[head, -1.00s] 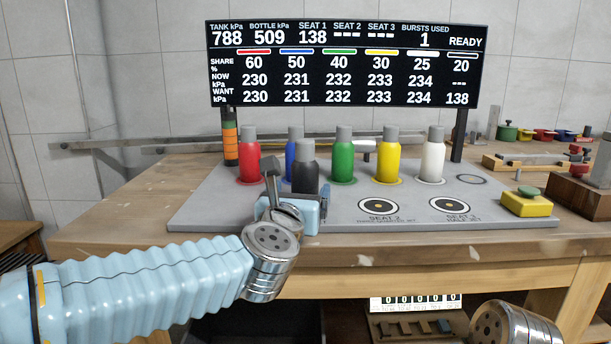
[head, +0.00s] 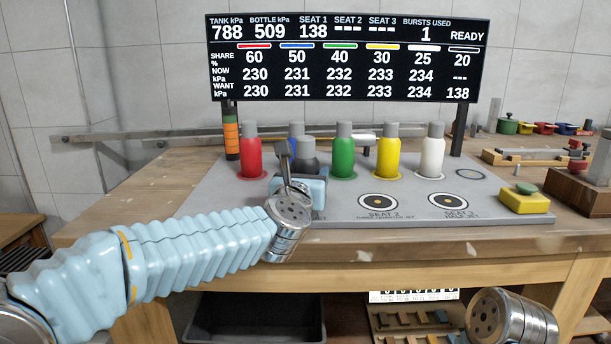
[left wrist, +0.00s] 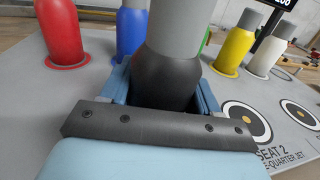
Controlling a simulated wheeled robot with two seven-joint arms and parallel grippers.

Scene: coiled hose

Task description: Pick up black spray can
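The black spray can (head: 305,167) with a grey cap stands upright at the front left of the grey panel, in front of the blue can. My left gripper (head: 300,188) is at its lower body, and its pale blue fingers hide the can's base. In the left wrist view the black can (left wrist: 165,78) is between the two fingers, one on each side, very close to its sides. I cannot tell whether they press on it. My right arm's metal end (head: 510,318) shows at the lower right, but its fingers are not visible.
Red (head: 251,155), blue (head: 294,140), green (head: 343,155), yellow (head: 388,155) and white (head: 431,155) cans stand behind on the panel (head: 225,205). Empty round seats (head: 378,202) lie to the right. A yellow block with a green button (head: 525,200) is at the panel's right edge. A display (head: 345,58) stands behind.

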